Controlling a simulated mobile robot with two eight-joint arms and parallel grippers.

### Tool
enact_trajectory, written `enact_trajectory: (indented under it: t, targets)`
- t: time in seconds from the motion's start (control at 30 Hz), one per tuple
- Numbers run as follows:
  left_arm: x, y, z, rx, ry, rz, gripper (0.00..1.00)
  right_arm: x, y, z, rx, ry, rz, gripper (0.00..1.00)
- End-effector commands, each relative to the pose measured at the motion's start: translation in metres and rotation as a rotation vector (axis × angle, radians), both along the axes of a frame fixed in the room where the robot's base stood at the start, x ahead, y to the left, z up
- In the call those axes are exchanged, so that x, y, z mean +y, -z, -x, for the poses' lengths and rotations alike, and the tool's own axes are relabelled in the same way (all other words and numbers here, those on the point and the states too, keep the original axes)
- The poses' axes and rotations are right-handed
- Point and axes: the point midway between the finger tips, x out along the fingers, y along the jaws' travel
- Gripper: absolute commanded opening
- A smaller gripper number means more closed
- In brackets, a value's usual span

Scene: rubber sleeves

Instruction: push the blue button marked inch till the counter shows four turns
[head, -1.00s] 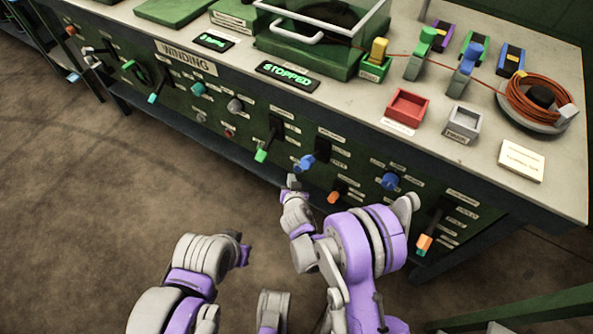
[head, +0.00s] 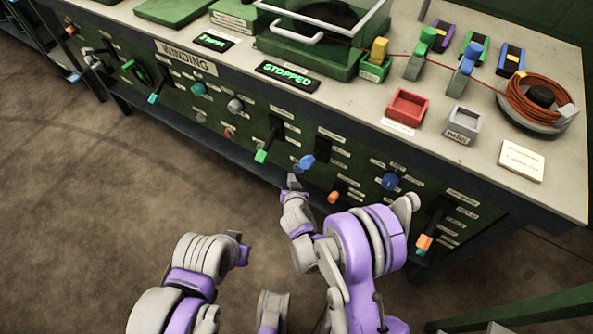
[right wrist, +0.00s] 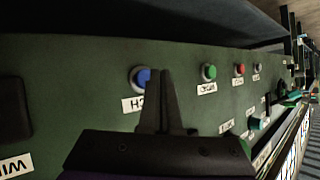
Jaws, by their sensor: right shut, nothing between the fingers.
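The blue button (right wrist: 143,78) shows in the right wrist view, in a pale ring on the green panel. The label (right wrist: 134,104) under it is partly covered; the letters CH show. My right gripper (right wrist: 158,74) is shut and empty, its fingertips overlapping the button's right edge in that view; I cannot tell whether they touch it. The counter display (head: 213,41) has green text too small to read surely.
A second display (head: 287,76) reads STOPPED. Green (right wrist: 209,72) and red (right wrist: 239,70) buttons sit right of the blue one.

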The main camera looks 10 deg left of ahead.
Motion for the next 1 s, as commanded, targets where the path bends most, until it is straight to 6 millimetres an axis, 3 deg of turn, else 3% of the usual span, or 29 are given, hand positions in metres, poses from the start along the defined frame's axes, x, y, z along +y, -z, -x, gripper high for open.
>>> enact_trajectory:
  t: [1.0]
  targets:
    - [0.0000, 0.0025, -0.0003, 0.001, 0.000, 0.000, 0.00, -0.0030, -0.0001, -0.0080, 0.000, 0.000, 0.000, 0.00]
